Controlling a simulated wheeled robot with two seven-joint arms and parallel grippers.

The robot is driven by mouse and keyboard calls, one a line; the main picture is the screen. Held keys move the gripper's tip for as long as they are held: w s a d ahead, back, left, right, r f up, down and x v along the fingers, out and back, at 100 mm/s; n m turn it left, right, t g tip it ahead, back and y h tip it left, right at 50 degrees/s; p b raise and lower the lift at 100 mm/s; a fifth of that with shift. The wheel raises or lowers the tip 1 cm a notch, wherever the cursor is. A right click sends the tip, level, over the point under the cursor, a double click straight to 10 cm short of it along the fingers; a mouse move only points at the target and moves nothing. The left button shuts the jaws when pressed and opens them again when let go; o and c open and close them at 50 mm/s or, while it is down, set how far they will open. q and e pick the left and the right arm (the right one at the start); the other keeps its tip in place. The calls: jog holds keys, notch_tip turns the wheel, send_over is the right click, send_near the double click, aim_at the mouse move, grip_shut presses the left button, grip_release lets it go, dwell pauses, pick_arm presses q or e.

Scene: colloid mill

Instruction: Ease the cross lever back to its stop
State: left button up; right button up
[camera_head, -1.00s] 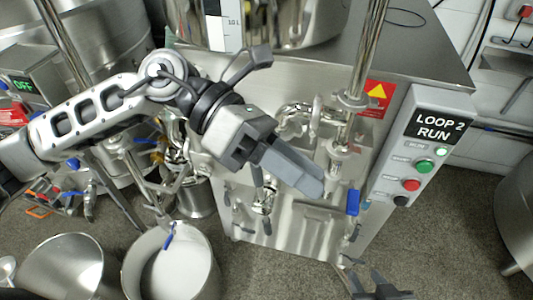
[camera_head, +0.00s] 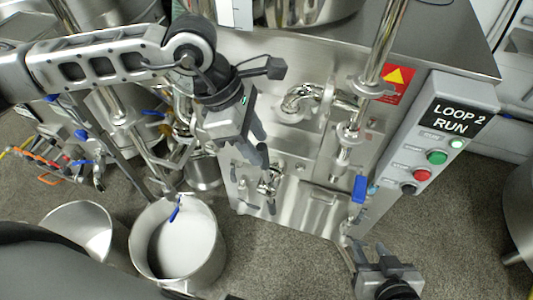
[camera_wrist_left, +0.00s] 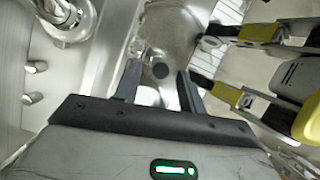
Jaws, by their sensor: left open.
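A chrome lever fitting (camera_head: 270,183) with dark-tipped handles is on the machine's steel front, at centre in the head view; I take it to be the cross lever, but cannot tell for certain. My left gripper (camera_head: 264,152) is open just above it in that view, and its fingers partly cover the area. In the left wrist view, a dark round knob (camera_wrist_left: 160,70) on a chrome part shows between the open, empty fingers (camera_wrist_left: 159,82). Contact is not visible. My right gripper (camera_head: 370,250) is low at right, fingers apart and empty, away from the lever.
A blue-handled valve (camera_head: 360,188) hangs right of the lever, beside the LOOP 2 RUN button panel (camera_head: 440,150). Chrome pipework (camera_head: 305,100) is behind the left gripper. A steel pot (camera_head: 205,262) stands on the floor at lower left. The floor below the machine's front is clear.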

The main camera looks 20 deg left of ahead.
aim_at(267, 160)
pick_arm(q)
jog(key=shift+x, duration=2.7)
grip_shut()
